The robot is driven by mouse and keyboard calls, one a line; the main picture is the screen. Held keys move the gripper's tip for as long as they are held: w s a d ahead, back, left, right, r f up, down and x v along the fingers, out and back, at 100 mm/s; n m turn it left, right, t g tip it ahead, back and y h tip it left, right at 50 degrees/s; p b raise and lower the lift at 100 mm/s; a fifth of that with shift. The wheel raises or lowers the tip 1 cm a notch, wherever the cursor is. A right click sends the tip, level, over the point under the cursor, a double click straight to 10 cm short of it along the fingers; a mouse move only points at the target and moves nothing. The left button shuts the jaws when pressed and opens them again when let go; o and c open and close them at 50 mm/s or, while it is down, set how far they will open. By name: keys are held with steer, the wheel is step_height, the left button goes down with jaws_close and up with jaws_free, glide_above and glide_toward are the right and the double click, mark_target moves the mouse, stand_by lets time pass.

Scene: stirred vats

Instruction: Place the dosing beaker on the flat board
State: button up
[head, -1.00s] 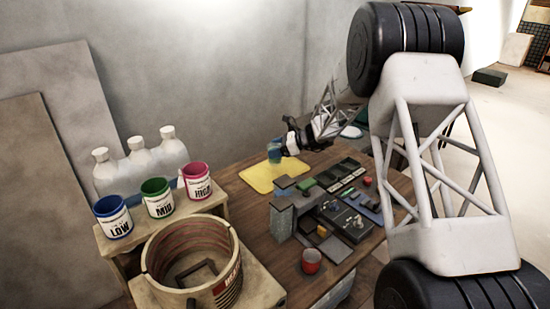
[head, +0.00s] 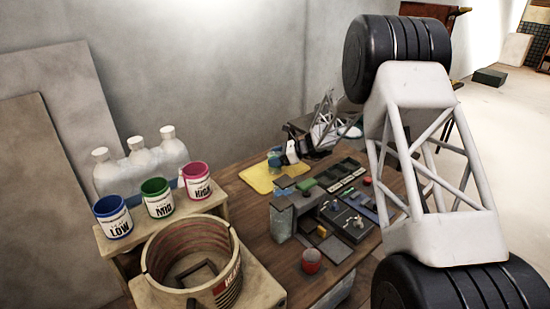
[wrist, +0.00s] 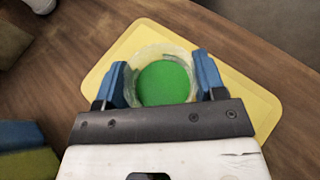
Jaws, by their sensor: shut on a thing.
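The dosing beaker is a clear round vessel with green contents (wrist: 165,82) in the wrist view. My gripper (wrist: 163,78) is shut on it, with a blue finger on each side of its wall. The flat board is a yellow sheet with rounded corners (wrist: 245,102), directly behind the beaker in the wrist view. In the head view the yellow board (head: 257,180) lies at the table's back left, and my gripper (head: 275,160) is over its back right part. The beaker is small and partly covered there. I cannot tell whether its base touches the board.
A control panel with switches (head: 346,215) and grey blocks stands in front of the board. A red cup (head: 311,261) is near the table's front. LOW (head: 113,220), MID (head: 158,200) and HIGH (head: 196,182) pots and a large round vat (head: 190,262) are at left.

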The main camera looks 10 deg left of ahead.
steer(key=o, duration=1)
steer(key=shift+d+r, duration=0.1)
steer(key=shift+r, duration=0.05)
steer(key=v, duration=1.2)
steer(key=shift+s, duration=0.1)
